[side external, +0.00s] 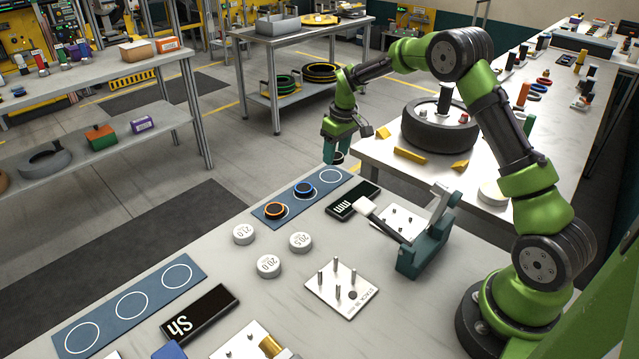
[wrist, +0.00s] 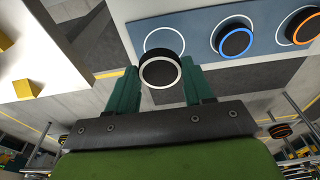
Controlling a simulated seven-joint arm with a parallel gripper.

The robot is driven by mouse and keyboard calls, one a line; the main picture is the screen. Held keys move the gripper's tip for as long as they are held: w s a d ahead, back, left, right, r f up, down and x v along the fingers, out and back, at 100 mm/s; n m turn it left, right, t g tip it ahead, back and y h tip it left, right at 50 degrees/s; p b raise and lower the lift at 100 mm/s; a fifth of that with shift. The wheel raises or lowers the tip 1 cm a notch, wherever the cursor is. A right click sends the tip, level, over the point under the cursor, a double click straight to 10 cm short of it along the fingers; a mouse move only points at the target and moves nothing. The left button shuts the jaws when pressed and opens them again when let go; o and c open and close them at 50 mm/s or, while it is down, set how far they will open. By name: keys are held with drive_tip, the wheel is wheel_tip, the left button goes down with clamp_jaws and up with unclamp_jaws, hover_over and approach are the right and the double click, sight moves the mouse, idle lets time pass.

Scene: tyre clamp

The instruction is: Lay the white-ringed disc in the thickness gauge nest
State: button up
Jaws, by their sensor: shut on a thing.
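My gripper (side external: 337,147) is shut on the white-ringed disc (side external: 338,158), a black disc with a white rim line. In the wrist view the disc (wrist: 161,72) sits between the two green fingertips (wrist: 158,88). It is held above the far end of the blue three-ring mat (side external: 262,215), near the empty ring (side external: 329,177). A teal lever stand (side external: 424,248) with a small pinned white plate (side external: 402,222) stands to the right, beside a black "mm" display (side external: 352,201). This looks like the thickness gauge; its nest is empty.
A blue-ringed disc (side external: 304,189) and an orange-ringed disc (side external: 274,210) lie on the mat. Several white numbered cylinders (side external: 268,266) and a four-post plate (side external: 341,288) stand nearer. A tyre (side external: 440,128) is on the right-hand table.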

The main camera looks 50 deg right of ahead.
drive_tip(key=shift+r, duration=0.45)
drive_tip(key=shift+s+f, duration=0.2)
drive_tip(key=shift+s, duration=0.1)
drive_tip(key=s+a, duration=0.1)
drive_tip(key=s+a+m, duration=0.1)
drive_tip(key=shift+s+r, duration=0.35)
drive_tip(key=shift+s, duration=0.05)
drive_tip(key=s+a+r, duration=1.1)
drive_tip(key=s+a, duration=0.1)
drive_tip(key=s+d+f+m, duration=0.3)
drive_tip(key=s+d+f, duration=0.3)
drive_tip(key=d, duration=0.4)
drive_tip(key=f, duration=0.1)
drive_tip(key=s+f, duration=0.1)
drive_tip(key=f, duration=0.2)
drive_tip(key=shift+s+d+f, duration=0.1)
drive_tip(key=shift+s+f, duration=0.2)
drive_tip(key=shift+h, duration=0.3)
drive_tip(key=shift+w+f, duration=0.1)
drive_tip(key=shift+f, duration=2.4)
